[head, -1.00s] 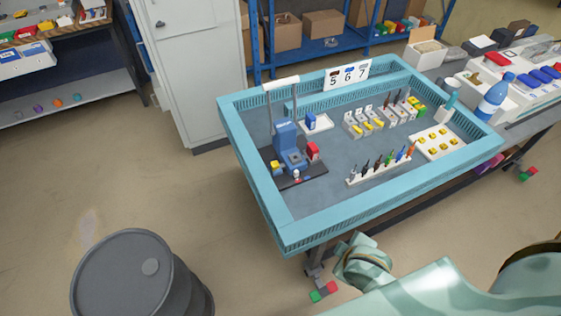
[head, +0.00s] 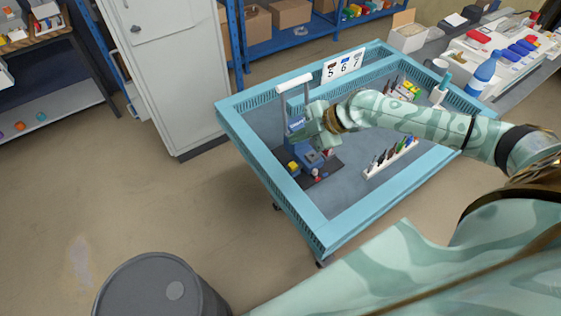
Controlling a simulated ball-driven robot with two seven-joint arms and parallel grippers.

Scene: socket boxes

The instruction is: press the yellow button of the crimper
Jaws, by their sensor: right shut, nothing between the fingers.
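The crimper (head: 296,134) is a blue machine on a dark base plate, at the left side of the teal-rimmed table. Its small yellow button (head: 293,167) shows low on the front left of the machine. My right gripper (head: 320,128) is at the right of the crimper's upper part, above and to the right of the yellow button, and apart from the button. It is shut and empty. Its fingertips are small, and I cannot tell whether they touch the blue body. My right arm hides part of the table behind it. My left gripper is not in view.
The table's raised teal rim (head: 262,165) surrounds the work area. A white upright frame (head: 294,84) stands behind the crimper. A white rack with screwdrivers (head: 391,158) stands to the right. A number sign (head: 344,65) is at the back. The front table surface is bare.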

